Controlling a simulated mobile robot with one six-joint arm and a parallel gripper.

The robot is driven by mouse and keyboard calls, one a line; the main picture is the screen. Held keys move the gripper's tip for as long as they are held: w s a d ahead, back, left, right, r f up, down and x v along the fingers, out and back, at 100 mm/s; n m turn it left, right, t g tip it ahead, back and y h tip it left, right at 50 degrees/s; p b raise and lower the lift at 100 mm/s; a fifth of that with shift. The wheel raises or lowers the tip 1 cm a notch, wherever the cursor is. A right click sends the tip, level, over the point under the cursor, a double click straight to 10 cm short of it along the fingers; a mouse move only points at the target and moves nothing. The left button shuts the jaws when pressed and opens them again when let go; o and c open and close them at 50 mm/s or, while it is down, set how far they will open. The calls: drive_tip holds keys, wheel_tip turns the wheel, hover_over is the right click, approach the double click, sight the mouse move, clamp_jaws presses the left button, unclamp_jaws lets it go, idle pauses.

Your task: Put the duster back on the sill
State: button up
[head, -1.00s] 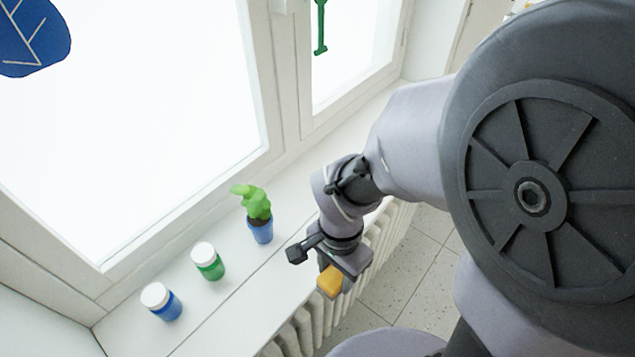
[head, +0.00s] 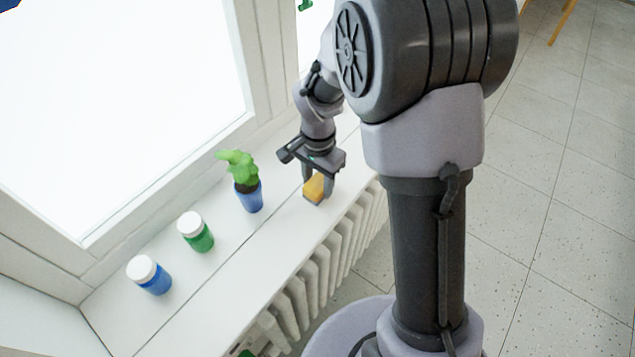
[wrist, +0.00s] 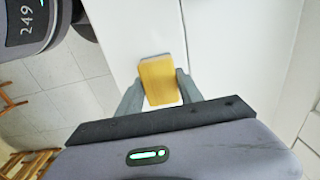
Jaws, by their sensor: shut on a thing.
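The duster (head: 314,187) is a small block with a yellow-tan top. My gripper (head: 319,192) points down and is shut on it, with one finger on each side. In the wrist view the duster (wrist: 160,81) sits between the two fingers (wrist: 157,92), over the white sill. The white window sill (head: 263,247) runs along the window above a radiator. The duster is over the sill, right of the potted plant; I cannot tell whether its underside touches the surface.
On the sill stand a plant in a blue pot (head: 249,196), a green jar (head: 196,232) and a blue jar (head: 150,275), both white-lidded. The window frame (head: 262,60) rises behind. A white radiator (head: 318,275) is below the front edge. The sill in front of the jars is clear.

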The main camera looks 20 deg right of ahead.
drive_tip(key=o, duration=1.2)
drive_tip(key=shift+r, duration=0.4)
wheel_tip(320, 180, up, 11)
drive_tip(key=p, duration=0.4)
wheel_tip(320, 180, up, 6)
drive_tip(key=f+n+t, duration=0.1)
hover_over(318, 183)
drive_tip(key=s, duration=0.3)
drive_tip(key=s+a+r+n+t+y, duration=0.1)
drive_tip(key=s+r, duration=0.3)
drive_tip(key=s, duration=0.4)
drive_tip(key=s+a+r+n+t+y, duration=0.1)
drive_tip(key=s+a+r+n+t, duration=0.2)
drive_tip(key=s, duration=0.5)
drive_tip(key=shift+r+n+t, duration=0.35)
drive_tip(key=shift+n+t, duration=0.05)
drive_tip(key=shift+n, duration=0.3)
